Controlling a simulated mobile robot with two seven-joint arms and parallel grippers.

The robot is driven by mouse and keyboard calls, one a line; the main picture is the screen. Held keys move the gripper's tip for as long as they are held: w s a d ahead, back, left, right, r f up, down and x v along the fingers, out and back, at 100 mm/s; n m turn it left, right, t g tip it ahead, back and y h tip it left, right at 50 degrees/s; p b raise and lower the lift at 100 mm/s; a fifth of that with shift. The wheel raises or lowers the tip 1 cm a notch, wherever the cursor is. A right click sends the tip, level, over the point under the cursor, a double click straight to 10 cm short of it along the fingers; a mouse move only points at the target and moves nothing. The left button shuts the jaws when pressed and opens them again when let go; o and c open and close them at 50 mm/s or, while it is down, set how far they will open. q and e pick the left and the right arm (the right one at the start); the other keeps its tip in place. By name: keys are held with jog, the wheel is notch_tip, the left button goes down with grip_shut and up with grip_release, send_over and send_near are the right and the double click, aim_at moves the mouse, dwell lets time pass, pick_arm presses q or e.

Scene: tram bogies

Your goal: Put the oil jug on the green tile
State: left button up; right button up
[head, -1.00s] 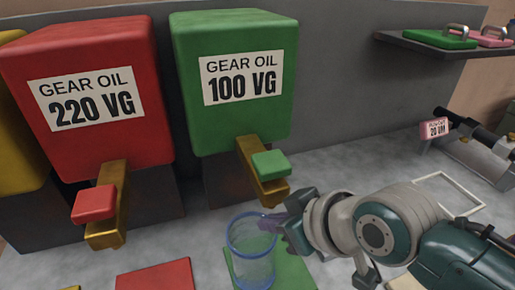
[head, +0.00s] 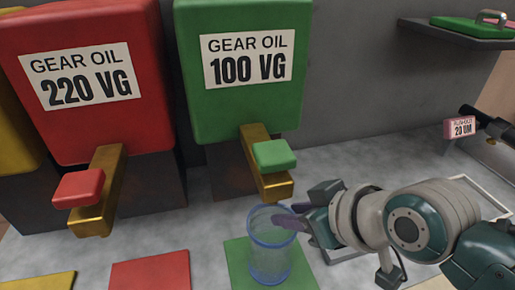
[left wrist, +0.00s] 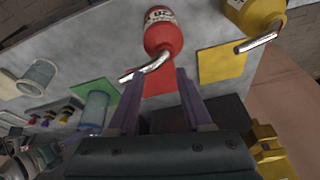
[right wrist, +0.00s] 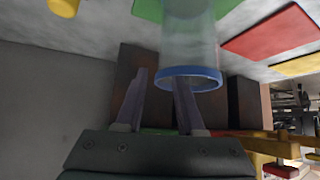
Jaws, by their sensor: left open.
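The oil jug (head: 270,250) is a clear cylinder with a blue rim. In the head view it appears upright over the green tile (head: 236,258). I cannot tell whether its base touches the tile. My right gripper (head: 288,222) is at the jug's upper right side, its purple fingers at the rim. In the right wrist view the fingers of this gripper (right wrist: 161,82) overlap the jug (right wrist: 190,45) near its rim; the exact contact is unclear. My left gripper (left wrist: 155,85) is open and empty; the left wrist view also shows the jug (left wrist: 95,108) and the green tile (left wrist: 84,88).
A green oil tank (head: 245,110) with its spout (head: 272,180) stands behind the jug, and a red tank (head: 85,125) is left of it. A red tile (head: 150,272) lies left of the green one. A red oil can (left wrist: 162,35) shows in the left wrist view.

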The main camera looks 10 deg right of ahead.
pick_arm(q)
jog(key=shift+r, duration=0.25)
pick_arm(e)
jog(key=shift+s+d+r, duration=0.15)
jog(key=shift+s+r, duration=0.15)
jog(key=shift+r, duration=0.15)
jog(key=p+v, duration=0.3)
jog(key=v, duration=0.7)
pick_arm(q)
notch_tip(320, 180, up, 2)
jog(key=shift+r, duration=0.15)
pick_arm(e)
jog(key=s+d+m+g+h, duration=0.2)
jog(key=s+d+g+h, duration=0.1)
jog(key=s, duration=1.1)
jog(key=shift+r+g, duration=0.4)
jog(key=shift+g, duration=0.5)
